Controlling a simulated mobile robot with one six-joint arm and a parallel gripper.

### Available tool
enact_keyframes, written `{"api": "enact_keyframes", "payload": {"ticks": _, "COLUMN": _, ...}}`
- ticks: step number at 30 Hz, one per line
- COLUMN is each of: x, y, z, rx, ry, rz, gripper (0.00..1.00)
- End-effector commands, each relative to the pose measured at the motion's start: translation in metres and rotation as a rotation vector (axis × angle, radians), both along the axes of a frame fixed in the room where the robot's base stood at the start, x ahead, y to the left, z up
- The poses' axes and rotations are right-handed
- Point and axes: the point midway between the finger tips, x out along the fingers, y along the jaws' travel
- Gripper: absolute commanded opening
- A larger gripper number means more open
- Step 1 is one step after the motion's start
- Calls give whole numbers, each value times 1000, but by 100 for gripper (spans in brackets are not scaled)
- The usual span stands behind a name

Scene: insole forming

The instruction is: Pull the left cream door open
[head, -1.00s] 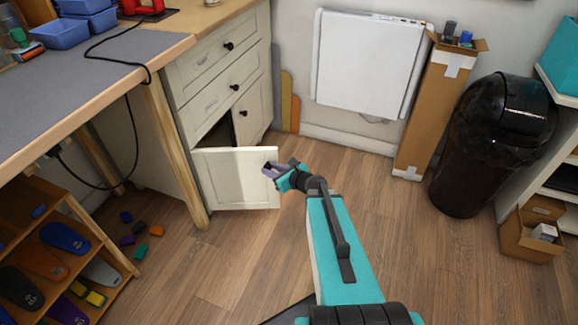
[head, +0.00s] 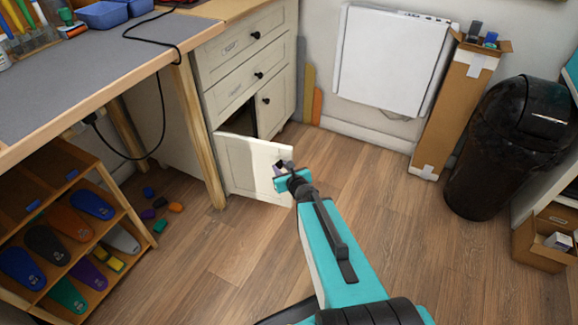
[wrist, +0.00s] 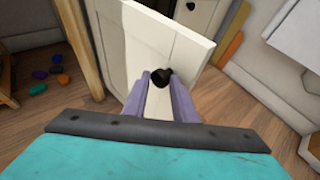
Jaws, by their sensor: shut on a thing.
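The left cream door (head: 243,165) of the low cabinet stands swung open, well out from the cabinet front, in the head view. It also shows in the wrist view (wrist: 147,52). My gripper (head: 282,170) is at the door's free edge. In the wrist view, the lilac fingers of my gripper (wrist: 160,84) are shut on the door's black knob (wrist: 160,76). The right cream door (head: 270,103) with its own black knob is closed. A dark opening (head: 237,120) shows behind the left door.
A wooden table leg (head: 199,140) stands just left of the open door. Several small coloured blocks (head: 160,203) lie on the floor beside an insole rack (head: 140,215). A cardboard box (head: 455,110) and black bin (head: 500,150) stand right. The middle floor is clear.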

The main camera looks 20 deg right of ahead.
Motion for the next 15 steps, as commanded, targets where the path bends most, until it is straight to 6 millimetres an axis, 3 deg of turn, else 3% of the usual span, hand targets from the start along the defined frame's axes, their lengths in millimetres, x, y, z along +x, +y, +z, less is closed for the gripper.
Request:
{"api": "enact_keyframes", "payload": {"ticks": 1, "x": 9, "y": 28, "z": 0, "rx": 25, "ry": -25, "rz": 76, "gripper": 0}}
{"api": "enact_keyframes", "payload": {"ticks": 14, "x": 7, "y": 15, "z": -2, "rx": 23, "ry": -22, "rz": 58, "gripper": 0}}
{"api": "enact_keyframes", "payload": {"ticks": 15, "x": 6, "y": 14, "z": -2, "rx": 22, "ry": -22, "rz": 57, "gripper": 30}}
